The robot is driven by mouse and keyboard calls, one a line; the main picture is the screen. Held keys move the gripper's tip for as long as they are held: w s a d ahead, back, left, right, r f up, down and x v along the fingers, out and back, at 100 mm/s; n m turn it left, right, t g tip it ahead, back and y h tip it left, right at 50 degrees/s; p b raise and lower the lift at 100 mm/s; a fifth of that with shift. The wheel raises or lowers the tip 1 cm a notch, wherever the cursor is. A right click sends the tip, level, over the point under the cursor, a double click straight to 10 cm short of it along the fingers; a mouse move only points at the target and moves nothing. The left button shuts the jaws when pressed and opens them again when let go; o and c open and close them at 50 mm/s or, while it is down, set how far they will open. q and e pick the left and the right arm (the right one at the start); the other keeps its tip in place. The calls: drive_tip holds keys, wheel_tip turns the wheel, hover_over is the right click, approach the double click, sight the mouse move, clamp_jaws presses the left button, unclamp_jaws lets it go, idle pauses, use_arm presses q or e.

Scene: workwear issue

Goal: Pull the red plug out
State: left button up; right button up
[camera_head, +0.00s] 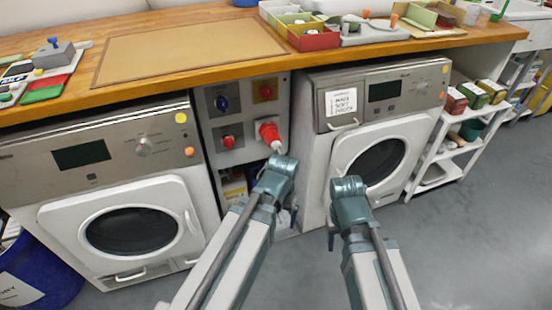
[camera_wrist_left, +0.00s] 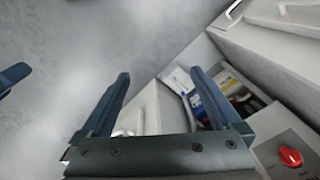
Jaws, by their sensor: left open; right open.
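The red plug (camera_head: 268,131) sits in the grey socket panel (camera_head: 247,155) between the two machines, with a pale end pointing outward and down. My left gripper (camera_head: 283,163) is just below and in front of the plug in the head view and partly covers the panel's lower part. In the left wrist view its two fingers (camera_wrist_left: 160,75) are apart with nothing between them. A red round part (camera_wrist_left: 290,157) shows there at lower right on a grey panel; I cannot tell whether it is the plug. My right gripper (camera_head: 347,186) is open and empty, in front of the right machine.
The panel also bears a blue part (camera_head: 221,103), a red knob (camera_head: 228,142) and a red-and-yellow switch (camera_head: 265,92). Machines stand left (camera_head: 80,180) and right (camera_head: 325,140). The worktop (camera_head: 360,60) overhangs the panel. A niche below holds boxes (camera_head: 234,188). The floor in front is clear.

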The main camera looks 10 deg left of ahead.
use_arm(q)
drive_tip(key=w+a+f+n+t+y+b, duration=0.1)
drive_tip(key=a+f+b, duration=0.1)
drive_tip(key=f+b, duration=0.35)
drive_tip(key=w+a+f+n+b, duration=0.1)
drive_tip(key=w+a+f+b, duration=0.1)
drive_tip(key=f+b, duration=0.4)
drive_tip(key=n+t+y+b, duration=0.4)
drive_tip(key=t+y+b, duration=0.3)
drive_tip(key=t, duration=0.7)
approach(274, 140)
drive_tip(key=shift+y, duration=0.7)
drive_tip(key=x, duration=0.4)
drive_tip(key=f+x, duration=0.1)
drive_tip(key=x, duration=0.3)
drive_tip(key=d+f+p+x, duration=0.1)
drive_tip(key=x, duration=0.2)
drive_tip(key=shift+w+a+f, duration=0.2)
drive_tip(key=shift+w+a, duration=0.05)
drive_tip(key=shift+w, duration=0.45)
clamp_jaws()
